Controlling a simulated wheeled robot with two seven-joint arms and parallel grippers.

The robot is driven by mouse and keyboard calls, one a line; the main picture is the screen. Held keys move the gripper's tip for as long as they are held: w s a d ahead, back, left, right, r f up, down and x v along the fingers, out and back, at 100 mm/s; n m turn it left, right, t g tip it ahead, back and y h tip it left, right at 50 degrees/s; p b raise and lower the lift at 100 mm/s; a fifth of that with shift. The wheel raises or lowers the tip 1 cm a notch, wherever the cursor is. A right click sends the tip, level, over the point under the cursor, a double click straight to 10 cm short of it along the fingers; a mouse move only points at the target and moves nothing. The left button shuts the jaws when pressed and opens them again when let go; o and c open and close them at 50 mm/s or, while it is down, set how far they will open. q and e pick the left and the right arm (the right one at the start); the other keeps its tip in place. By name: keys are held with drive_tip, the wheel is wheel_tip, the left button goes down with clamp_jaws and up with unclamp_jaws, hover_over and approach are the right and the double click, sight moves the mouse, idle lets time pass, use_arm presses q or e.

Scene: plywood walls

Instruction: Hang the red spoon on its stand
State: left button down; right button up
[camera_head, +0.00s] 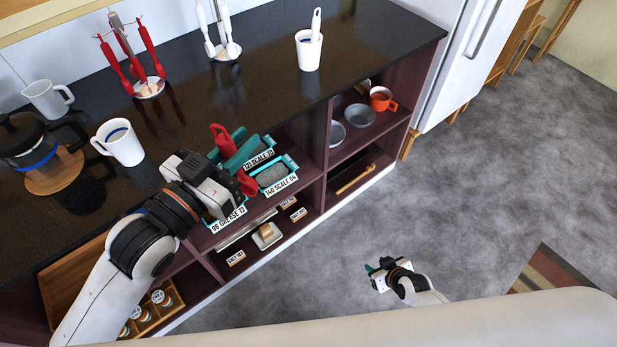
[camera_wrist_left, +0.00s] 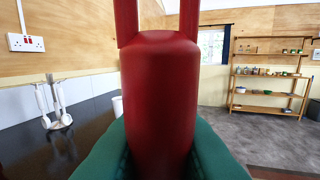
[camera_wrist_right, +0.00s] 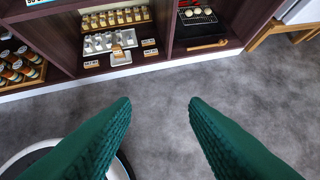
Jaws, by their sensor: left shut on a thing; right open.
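My left gripper (camera_head: 238,154) is shut on the red spoon (camera_head: 222,140), in front of the counter's edge and above the open shelves. In the left wrist view the red handle (camera_wrist_left: 160,100) fills the middle between the green fingers; the rest of the spoon is not clearly seen. A metal stand (camera_head: 149,88) with red utensils (camera_head: 112,63) hanging on it is at the back left of the dark counter, apart from my left gripper. My right gripper (camera_head: 374,269) is open and empty over the grey floor; its spread fingers (camera_wrist_right: 160,105) show in the right wrist view.
A second stand (camera_head: 225,50) holds white utensils. A white cup with a utensil (camera_head: 309,50) stands right of it. A white mug (camera_head: 119,142), a pitcher (camera_head: 47,98) and a French press (camera_head: 35,145) occupy the counter's left. Labelled bins (camera_head: 275,175) sit below my left gripper.

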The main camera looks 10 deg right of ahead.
drive_tip(key=w+a+r+n+t+y, duration=0.1)
drive_tip(key=w+a+r+y, duration=0.2)
drive_tip(key=r, duration=0.6)
drive_tip(key=w+a+r+n+t+y, duration=0.15)
drive_tip(key=w+a+r, duration=0.3)
drive_tip(key=r, duration=0.45)
drive_tip(key=w+a+r+n+t+y, duration=0.1)
drive_tip(key=w+a+r+n+y, duration=0.2)
drive_tip(key=r, duration=0.5)
drive_tip(key=s+a+r+n+g+y, duration=0.25)
drive_tip(key=s+a+r+y, duration=0.2)
drive_tip(key=r, duration=0.75)
drive_tip(key=s+a+r+n+g+y, duration=0.25)
drive_tip(key=s+a+r, duration=0.35)
drive_tip(key=r, duration=0.5)
drive_tip(key=shift+n+t, duration=0.35)
drive_tip(key=shift+t, duration=0.1)
drive_tip(key=x, duration=1.1)
drive_tip(key=shift+w+a+r, duration=0.15)
drive_tip(key=shift+a, duration=0.05)
drive_tip(key=shift+c, duration=0.2)
clamp_jaws()
use_arm(q)
drive_tip(key=c, duration=1.3)
unclamp_jaws()
drive_tip(key=shift+o, duration=0.2)
